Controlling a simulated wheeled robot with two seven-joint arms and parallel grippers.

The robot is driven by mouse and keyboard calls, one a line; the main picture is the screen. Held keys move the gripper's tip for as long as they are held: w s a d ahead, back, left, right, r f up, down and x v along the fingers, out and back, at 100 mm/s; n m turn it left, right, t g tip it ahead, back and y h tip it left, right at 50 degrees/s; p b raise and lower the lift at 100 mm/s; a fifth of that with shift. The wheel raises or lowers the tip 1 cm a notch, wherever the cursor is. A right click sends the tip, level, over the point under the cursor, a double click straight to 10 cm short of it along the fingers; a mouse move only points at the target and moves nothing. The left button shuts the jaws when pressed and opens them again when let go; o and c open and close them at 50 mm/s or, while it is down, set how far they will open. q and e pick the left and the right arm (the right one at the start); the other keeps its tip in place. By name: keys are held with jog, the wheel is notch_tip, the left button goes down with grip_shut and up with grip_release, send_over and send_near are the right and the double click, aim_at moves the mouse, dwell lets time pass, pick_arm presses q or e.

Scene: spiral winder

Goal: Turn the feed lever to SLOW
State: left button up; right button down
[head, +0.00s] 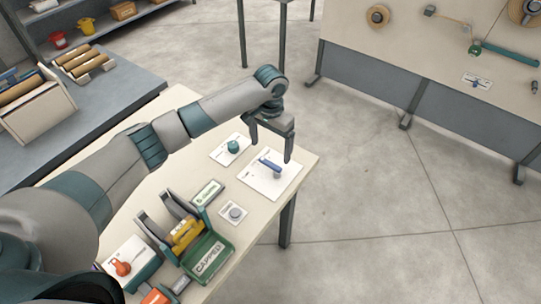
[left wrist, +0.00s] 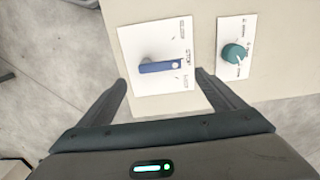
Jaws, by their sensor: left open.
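The feed lever (head: 268,166) is a blue bar on a white labelled plate (head: 283,184) near the table's far right corner. In the left wrist view the lever (left wrist: 158,67) lies roughly level across its plate (left wrist: 135,40), its round end beside the STOP print. My left gripper (head: 269,150) is open and empty, above the lever plate. In the left wrist view its fingertips (left wrist: 162,78) stand on either side of the lever's lower edge, apart from it. Contact with the lever is not visible. My right gripper is not in view.
A teal knob (head: 233,146) on its own white plate sits beside the lever plate. A grey button (head: 235,213), a green tray marked CAPPED (head: 209,257) and a red-orange switch (head: 122,268) stand nearer on the table. Open floor lies beyond the table's right edge.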

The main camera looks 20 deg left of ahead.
aim_at(271, 163)
pick_arm(q)
jog(key=shift+f+p, duration=0.65)
jog(key=shift+f, duration=2.55)
jog(key=c, duration=1.5)
